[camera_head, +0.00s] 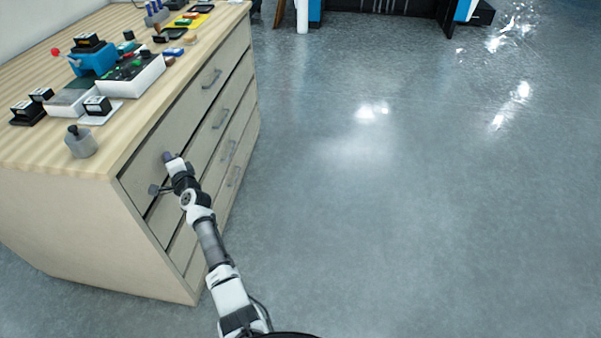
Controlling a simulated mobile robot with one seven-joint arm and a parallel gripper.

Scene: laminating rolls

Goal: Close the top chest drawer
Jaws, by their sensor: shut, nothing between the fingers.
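The chest (80,225) is a pale wooden cabinet at the left with several stacked drawers on its right-hand face. The top drawer (186,105) is the long grey-beige front just under the worktop, with a grey bar handle (211,79) toward its far end. It looks nearly level with the chest face; I cannot tell whether a small gap is left. My gripper (169,160) is shut and empty in front of the near part of the top drawer's front. I cannot tell whether it touches the front. My wrist hides part of the drawers below.
The worktop (35,145) holds a grey weight-like object (80,141) near its front corner and a blue device (92,59) among several small items. Lower drawers with bar handles lie below. The glossy grey floor (400,200) to the right is clear.

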